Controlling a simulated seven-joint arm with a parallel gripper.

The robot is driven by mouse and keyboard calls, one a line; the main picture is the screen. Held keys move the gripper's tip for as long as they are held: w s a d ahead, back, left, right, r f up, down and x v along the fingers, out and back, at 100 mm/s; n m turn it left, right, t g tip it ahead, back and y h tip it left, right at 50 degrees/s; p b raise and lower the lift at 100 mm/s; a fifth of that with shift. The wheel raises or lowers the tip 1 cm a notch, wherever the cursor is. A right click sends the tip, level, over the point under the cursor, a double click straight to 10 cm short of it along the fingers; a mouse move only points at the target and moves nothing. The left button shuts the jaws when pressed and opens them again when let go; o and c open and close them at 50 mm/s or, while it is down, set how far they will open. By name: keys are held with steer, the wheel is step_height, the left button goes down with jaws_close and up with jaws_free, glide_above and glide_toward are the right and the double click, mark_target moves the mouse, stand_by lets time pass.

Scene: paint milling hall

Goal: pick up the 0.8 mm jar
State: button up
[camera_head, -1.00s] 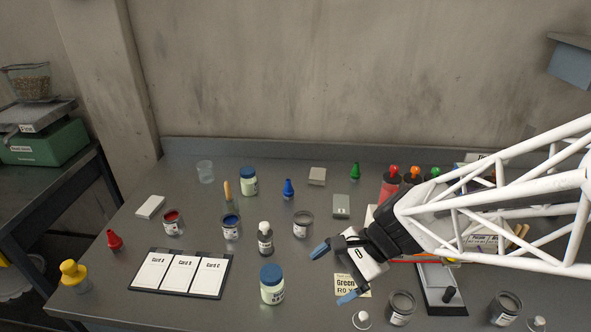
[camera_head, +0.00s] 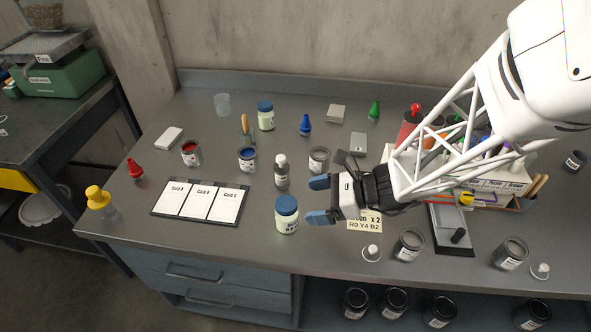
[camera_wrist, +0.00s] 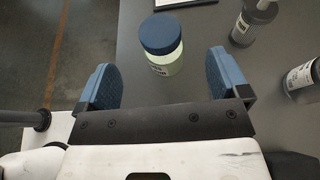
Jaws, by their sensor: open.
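The near jar (camera_head: 287,216) is by the front edge, right of the card board. The far jar (camera_head: 266,117) stands at the back. My gripper (camera_head: 318,200) is open and empty, just right of the near jar, its blue fingers pointing left at it. In the wrist view the near jar (camera_wrist: 162,48) stands ahead of the fingers, in line with the gap between them (camera_wrist: 160,75), apart from both.
A small white-capped bottle (camera_head: 281,170) and a grey tin (camera_head: 319,160) stand behind the near jar. The card board (camera_head: 200,201) lies to its left. A paper note (camera_head: 365,223) lies under my gripper. The bench front edge is close.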

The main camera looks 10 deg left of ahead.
mark_target(293, 203)
steer(key=shift+x, duration=1.3)
steer(key=shift+a, duration=0.1)
steer(key=shift+x, duration=2.5)
steer(key=shift+f, duration=0.15)
steer(key=c, duration=1.5)
steer(key=shift+r, duration=0.25)
